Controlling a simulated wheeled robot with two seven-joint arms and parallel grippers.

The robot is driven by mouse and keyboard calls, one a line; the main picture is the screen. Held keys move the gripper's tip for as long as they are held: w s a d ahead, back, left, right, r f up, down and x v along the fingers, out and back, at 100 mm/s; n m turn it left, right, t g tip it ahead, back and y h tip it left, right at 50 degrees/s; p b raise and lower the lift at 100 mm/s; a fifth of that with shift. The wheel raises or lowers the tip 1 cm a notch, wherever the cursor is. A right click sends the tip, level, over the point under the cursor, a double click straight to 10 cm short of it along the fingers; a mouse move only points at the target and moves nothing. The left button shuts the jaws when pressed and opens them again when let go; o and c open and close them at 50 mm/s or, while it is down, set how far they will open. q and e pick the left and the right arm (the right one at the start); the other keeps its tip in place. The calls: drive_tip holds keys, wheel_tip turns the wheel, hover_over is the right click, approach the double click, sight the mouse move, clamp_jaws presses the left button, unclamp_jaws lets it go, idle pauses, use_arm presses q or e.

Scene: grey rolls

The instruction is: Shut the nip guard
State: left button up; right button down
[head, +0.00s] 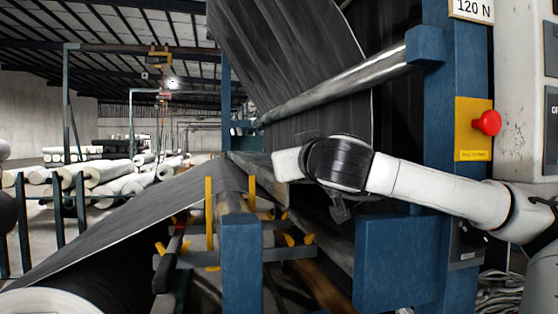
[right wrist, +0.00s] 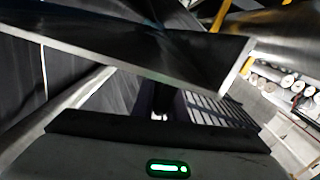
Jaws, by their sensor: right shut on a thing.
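The nip guard (right wrist: 150,48) shows in the right wrist view as a dark flat plate with a pale edge, crossing tilted just in front of my right gripper (right wrist: 160,112). In the head view my right arm reaches in from the right, and my right gripper (head: 340,211) points down below the black wrist joint, in front of the machine's rollers. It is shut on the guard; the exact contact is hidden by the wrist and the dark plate. My left gripper is in neither view.
A blue machine frame (head: 440,120) with a red stop button (head: 487,122) stands at right. Dark web (head: 290,50) runs over a steel roller (head: 340,85). Yellow posts (head: 209,215) and a blue post (head: 242,265) stand in front. Fabric (head: 130,215) slopes at left.

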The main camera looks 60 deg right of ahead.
drive_tip(key=shift+f, duration=0.25)
drive_tip(key=c, duration=1.8)
unclamp_jaws()
drive_tip(key=shift+s+a+r, duration=0.1)
drive_tip(key=shift+s+a, duration=0.3)
drive_tip(key=v, duration=0.9)
drive_tip(key=shift+a, duration=0.1)
